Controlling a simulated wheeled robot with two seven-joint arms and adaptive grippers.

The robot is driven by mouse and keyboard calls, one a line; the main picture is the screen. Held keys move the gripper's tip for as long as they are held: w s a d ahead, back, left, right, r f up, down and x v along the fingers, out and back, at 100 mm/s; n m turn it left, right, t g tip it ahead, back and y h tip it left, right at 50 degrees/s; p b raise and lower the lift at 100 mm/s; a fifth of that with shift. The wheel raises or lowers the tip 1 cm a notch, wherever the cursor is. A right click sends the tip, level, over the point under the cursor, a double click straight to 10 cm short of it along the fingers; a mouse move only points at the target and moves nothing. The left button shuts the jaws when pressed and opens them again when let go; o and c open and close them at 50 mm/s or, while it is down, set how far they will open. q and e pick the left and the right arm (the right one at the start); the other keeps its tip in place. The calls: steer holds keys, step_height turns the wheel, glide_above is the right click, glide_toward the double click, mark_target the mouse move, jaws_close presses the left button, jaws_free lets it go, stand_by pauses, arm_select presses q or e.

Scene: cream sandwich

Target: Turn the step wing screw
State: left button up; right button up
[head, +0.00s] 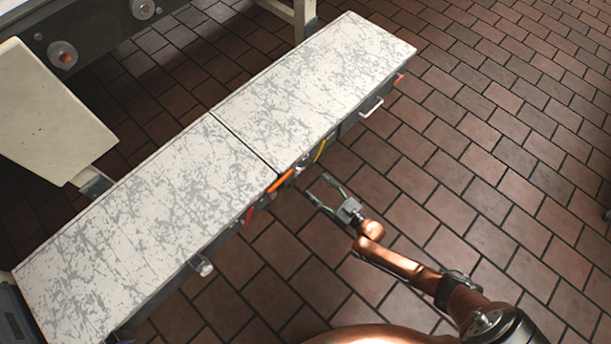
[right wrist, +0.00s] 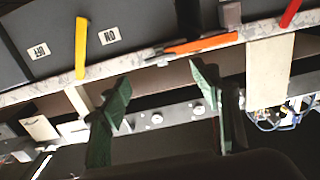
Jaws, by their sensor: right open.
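A long step (head: 120,225) with a scuffed white top runs diagonally through the head view, with a seam across its middle. On its near edge by the seam is an orange handle-like piece (head: 281,181), also in the right wrist view (right wrist: 200,45). A yellow lever (right wrist: 81,48) and a red lever (right wrist: 291,12) stand either side of it there. I cannot tell for certain which part is the wing screw. My right gripper (head: 316,187) is open and empty, just off the step's near edge, apart from these parts. Its green fingers (right wrist: 160,80) spread below the orange piece. My left gripper is not in view.
A cream machine panel (head: 45,105) stands left of the step. A silver handle (head: 371,107) and a round knob (head: 203,267) stick out from the step's near side. The brick-tiled floor (head: 500,140) is clear at right.

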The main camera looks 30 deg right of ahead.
mark_target(299, 171)
steer(key=x, duration=0.2)
steer(key=b+x, duration=0.1)
steer(key=x, duration=0.1)
steer(key=b+x, duration=0.1)
steer(key=x, duration=0.1)
steer(key=shift+f, duration=0.25)
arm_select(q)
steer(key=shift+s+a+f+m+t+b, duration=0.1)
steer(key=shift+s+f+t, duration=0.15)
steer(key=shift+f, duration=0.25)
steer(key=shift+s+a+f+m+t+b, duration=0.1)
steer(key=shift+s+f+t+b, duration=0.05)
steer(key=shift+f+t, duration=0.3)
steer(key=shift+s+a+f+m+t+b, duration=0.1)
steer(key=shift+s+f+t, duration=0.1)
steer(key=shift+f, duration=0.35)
arm_select(e)
steer(key=shift+w+a+r, duration=0.2)
steer(key=shift+w+a, duration=0.05)
steer(key=shift+w, duration=0.35)
steer(key=shift+c, duration=0.4)
steer(key=c, duration=1.1)
